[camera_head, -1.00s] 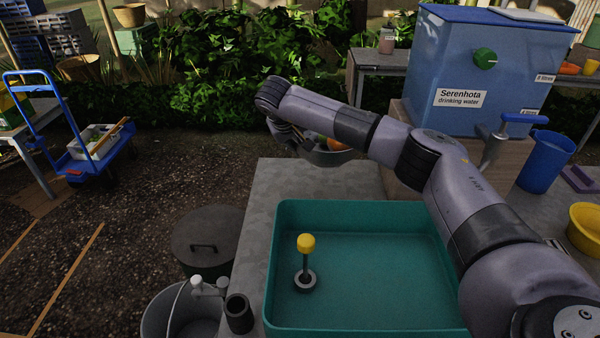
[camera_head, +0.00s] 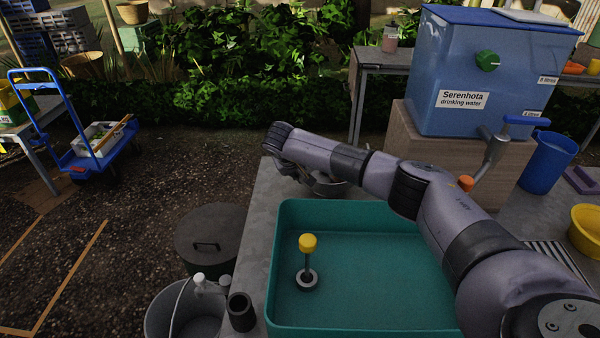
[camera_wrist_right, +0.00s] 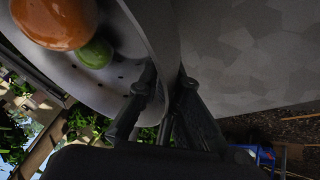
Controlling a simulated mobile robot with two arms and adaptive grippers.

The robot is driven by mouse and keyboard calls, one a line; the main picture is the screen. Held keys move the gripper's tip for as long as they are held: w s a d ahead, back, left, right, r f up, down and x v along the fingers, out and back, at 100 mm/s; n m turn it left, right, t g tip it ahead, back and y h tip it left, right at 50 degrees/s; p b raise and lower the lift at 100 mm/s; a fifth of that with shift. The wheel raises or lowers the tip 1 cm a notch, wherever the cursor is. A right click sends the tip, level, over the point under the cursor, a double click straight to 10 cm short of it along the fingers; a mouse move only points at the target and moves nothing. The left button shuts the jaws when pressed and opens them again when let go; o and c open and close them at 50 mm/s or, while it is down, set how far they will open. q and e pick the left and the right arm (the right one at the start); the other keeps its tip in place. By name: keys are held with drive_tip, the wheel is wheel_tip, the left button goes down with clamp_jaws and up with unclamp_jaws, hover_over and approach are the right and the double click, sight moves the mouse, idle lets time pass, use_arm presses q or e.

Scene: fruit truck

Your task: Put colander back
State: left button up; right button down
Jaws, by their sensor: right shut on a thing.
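The grey metal colander (camera_head: 331,187) shows partly behind my right arm in the head view, low over or on the grey counter behind the teal basin. I cannot tell whether it touches the counter. In the right wrist view the colander (camera_wrist_right: 160,25) fills the upper left, with a reddish-orange fruit (camera_wrist_right: 55,20) and a green fruit (camera_wrist_right: 95,53) inside. My right gripper (camera_wrist_right: 165,88) is shut on its rim; in the head view the gripper (camera_head: 298,172) is partly hidden under the wrist. My left gripper is not in view.
The teal basin (camera_head: 283,215) holds a yellow-topped plunger (camera_head: 307,255). A blue water dispenser (camera_head: 470,75) stands at the back right, with a blue bin (camera_head: 545,163) beside it. A lidded dark bin (camera_head: 210,235) and a bucket (camera_head: 160,320) stand left of the counter.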

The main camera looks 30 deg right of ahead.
drive_tip(key=c, duration=1.8)
unclamp_jaws()
drive_tip(key=shift+o, duration=0.2)
drive_tip(key=shift+s+a+r+p, duration=0.1)
drive_tip(key=shift+r+p, duration=0.25)
drive_tip(key=p+v, duration=1)
drive_tip(key=v, duration=0.1)
drive_tip(key=shift+a, duration=0.2)
drive_tip(key=shift+s+r, duration=0.1)
drive_tip(key=shift+s, duration=0.05)
